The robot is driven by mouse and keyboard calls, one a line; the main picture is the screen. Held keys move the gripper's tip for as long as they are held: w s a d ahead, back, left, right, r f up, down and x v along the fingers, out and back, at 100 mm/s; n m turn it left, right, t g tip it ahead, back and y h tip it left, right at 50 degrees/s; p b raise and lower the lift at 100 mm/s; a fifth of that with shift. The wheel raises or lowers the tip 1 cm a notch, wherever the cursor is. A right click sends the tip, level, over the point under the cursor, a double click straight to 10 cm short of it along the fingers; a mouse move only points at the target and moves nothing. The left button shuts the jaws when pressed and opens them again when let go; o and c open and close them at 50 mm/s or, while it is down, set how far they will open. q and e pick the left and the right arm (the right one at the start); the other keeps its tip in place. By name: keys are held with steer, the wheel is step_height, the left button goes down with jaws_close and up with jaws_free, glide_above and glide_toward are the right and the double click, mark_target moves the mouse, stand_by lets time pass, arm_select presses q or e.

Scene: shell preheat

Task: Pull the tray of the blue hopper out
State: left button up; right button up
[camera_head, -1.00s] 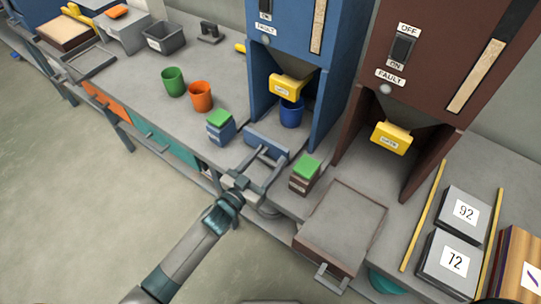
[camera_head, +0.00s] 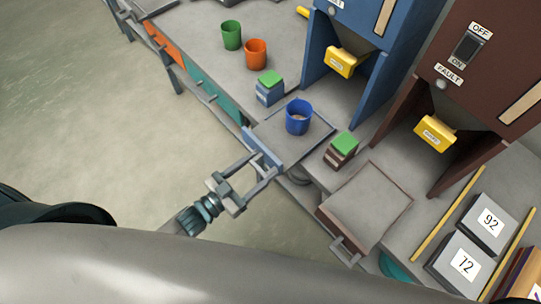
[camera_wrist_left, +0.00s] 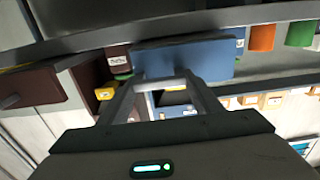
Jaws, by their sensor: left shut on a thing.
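The blue hopper (camera_head: 367,62) stands at the upper middle of the head view, with a yellow piece at its outlet. Its grey tray (camera_head: 265,128) with a blue front sticks out from under it toward the bench edge. A blue cup (camera_head: 298,117) stands upright on the tray. My left gripper (camera_head: 262,167) is at the tray's front and shut on its handle, which the fingers largely hide. In the left wrist view the blue tray front (camera_wrist_left: 185,60) lies just beyond the fingers (camera_wrist_left: 160,85). My right gripper is not in view.
A blue box with a green top (camera_head: 270,88) and a brown one (camera_head: 341,150) flank the tray. The brown hopper's tray (camera_head: 368,205) is at the right. Green (camera_head: 231,35) and orange (camera_head: 256,54) cups stand farther left. The floor before the bench is clear.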

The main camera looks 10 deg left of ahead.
arm_select(q)
steer(key=shift+s+a, duration=0.15)
steer(key=shift+s, duration=0.1)
steer(key=shift+f, duration=0.1)
steer(key=o, duration=1.5)
steer(key=shift+s+a, duration=0.1)
steer(key=shift+a, duration=0.1)
